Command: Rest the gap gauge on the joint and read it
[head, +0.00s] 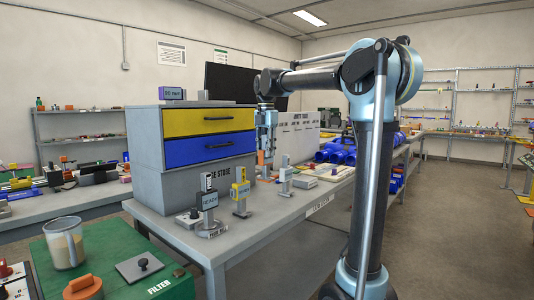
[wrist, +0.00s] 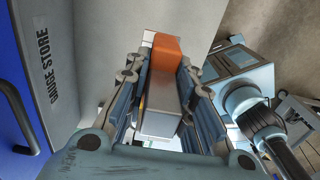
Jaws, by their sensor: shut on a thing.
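My gripper (head: 265,143) is over the bench, in front of the drawer cabinet's right end, pointing down. In the wrist view its two fingers (wrist: 164,92) are shut on a grey metal block with an orange end (wrist: 166,48), which looks like the gap gauge. The orange end also shows below the fingers in the head view (head: 261,157). I cannot tell whether it touches anything below. Blue pipes (head: 336,152) lie farther back on the bench. I cannot make out the joint or any reading.
The cabinet (head: 190,135) with yellow and blue drawers stands close to the left of my gripper. A grey stand marked READY (head: 209,205), a yellow-topped stand (head: 241,190) and a white-grey stand (head: 285,178) are along the bench front. A green case (head: 110,262) is at front left.

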